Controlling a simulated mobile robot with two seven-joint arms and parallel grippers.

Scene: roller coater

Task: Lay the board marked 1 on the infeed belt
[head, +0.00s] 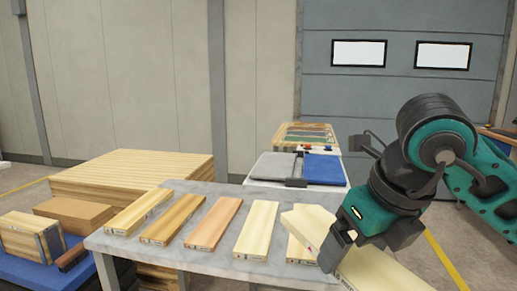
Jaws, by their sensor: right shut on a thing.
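My right gripper (338,252) comes in from the right and is shut on a pale board (375,272). The held board lies slantwise above the right end of the grey table (160,251), and its lower end runs out of the picture. A dark mark shows on its near edge but is too small to read. Several boards lie side by side on the table, among them a pale one (257,228) and a reddish one (214,222). Their end marks are also unreadable. My left gripper is not in view. I cannot make out the infeed belt.
A wood stack (130,172) stands behind the table at left. A blue platform (30,262) with wooden blocks is at the lower left. Grey and blue pads (325,168) lie on a surface behind the table. Open floor with a yellow line lies at right.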

